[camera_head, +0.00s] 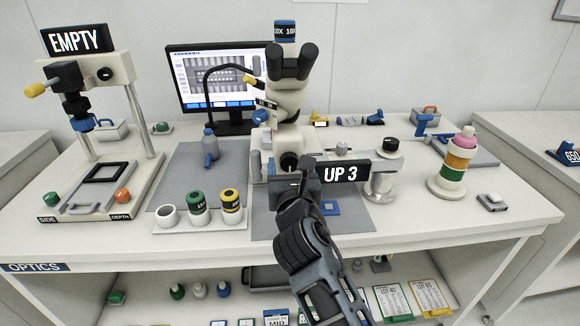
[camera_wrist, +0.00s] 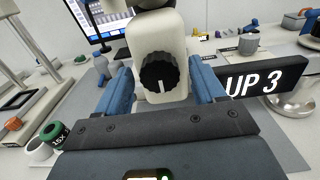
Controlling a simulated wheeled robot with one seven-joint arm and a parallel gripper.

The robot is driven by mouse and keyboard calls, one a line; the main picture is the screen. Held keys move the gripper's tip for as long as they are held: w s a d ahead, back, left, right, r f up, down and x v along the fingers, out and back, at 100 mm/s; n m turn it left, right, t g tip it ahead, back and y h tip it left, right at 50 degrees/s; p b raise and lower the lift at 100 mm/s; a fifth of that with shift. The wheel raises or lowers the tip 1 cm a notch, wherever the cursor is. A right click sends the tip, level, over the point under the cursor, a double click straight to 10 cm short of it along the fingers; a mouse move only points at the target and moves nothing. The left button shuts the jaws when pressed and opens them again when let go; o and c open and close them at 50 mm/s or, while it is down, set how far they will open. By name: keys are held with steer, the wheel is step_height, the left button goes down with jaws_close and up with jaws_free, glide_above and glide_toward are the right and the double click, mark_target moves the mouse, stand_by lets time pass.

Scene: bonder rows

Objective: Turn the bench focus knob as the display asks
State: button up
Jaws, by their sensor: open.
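The focus knob (camera_wrist: 160,70) is black and ribbed, on the front of the white microscope stand (camera_head: 284,105). In the wrist view its white mark points straight down. The display (camera_head: 345,173) is a black plate reading "UP 3"; it also shows in the wrist view (camera_wrist: 265,79), right of the knob. My gripper (camera_head: 299,166) is in front of the stand. In the wrist view its blue fingers (camera_wrist: 163,88) are open, one to each side of the knob, with nothing between them held. I cannot tell whether the fingertips reach the knob's depth.
Left of the stand, a white holder (camera_head: 167,228) carries green and yellow objective barrels. A stand marked "EMPTY" (camera_head: 77,40) is farther left. A round metal post (camera_head: 381,182) and a coloured stack (camera_head: 453,165) stand right. The monitor (camera_head: 218,78) is behind.

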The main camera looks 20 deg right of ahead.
steer(key=shift+c, duration=0.5)
steer(key=c, duration=1)
steer(key=shift+o, duration=0.2)
